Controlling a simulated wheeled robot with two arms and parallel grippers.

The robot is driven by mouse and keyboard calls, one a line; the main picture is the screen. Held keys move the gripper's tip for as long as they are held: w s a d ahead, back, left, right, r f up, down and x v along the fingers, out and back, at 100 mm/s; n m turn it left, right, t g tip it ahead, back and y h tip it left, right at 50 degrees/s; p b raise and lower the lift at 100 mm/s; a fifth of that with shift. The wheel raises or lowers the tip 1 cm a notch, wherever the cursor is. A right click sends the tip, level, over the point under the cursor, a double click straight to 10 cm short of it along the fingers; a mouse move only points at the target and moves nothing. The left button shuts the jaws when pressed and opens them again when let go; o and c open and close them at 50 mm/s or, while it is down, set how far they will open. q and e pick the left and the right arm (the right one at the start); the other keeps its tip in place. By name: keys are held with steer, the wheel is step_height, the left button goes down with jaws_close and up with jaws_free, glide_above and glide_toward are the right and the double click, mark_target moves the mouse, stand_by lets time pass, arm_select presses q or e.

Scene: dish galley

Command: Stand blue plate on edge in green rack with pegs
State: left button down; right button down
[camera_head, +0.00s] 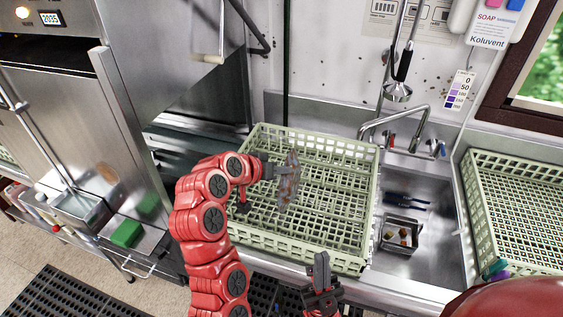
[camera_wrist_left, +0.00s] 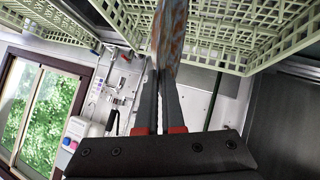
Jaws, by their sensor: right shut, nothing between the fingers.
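The blue plate (camera_head: 289,182) looks grey-blue with brown-orange stains and is held upright, seen nearly edge-on. My left gripper (camera_head: 272,171) is shut on it at the plate's left side. In the left wrist view the plate (camera_wrist_left: 171,32) stands between the fingertips of my left gripper (camera_wrist_left: 159,75). The green rack with pegs (camera_head: 345,240) is pale green and sits on the counter, around and below the plate. I cannot tell whether the plate's lower edge touches the rack. My right gripper (camera_head: 321,268) is shut and empty, in front of the rack's near wall.
A sink (camera_head: 425,210) with a small metal tray (camera_head: 400,236) lies right of the rack, with a faucet (camera_head: 400,120) behind it. Another pale green rack (camera_head: 520,210) stands at the far right. A steel dishwasher (camera_head: 60,120) stands at left.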

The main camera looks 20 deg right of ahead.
arm_select(q)
steer(key=shift+f, duration=0.65)
step_height(320, 180, down, 5)
steer(key=shift+s+r+b, duration=0.1)
steer(key=shift+b, duration=0.45)
steer(key=c, duration=1)
jaws_free()
steer(key=shift+o, duration=0.2)
steer(key=shift+r, duration=0.1)
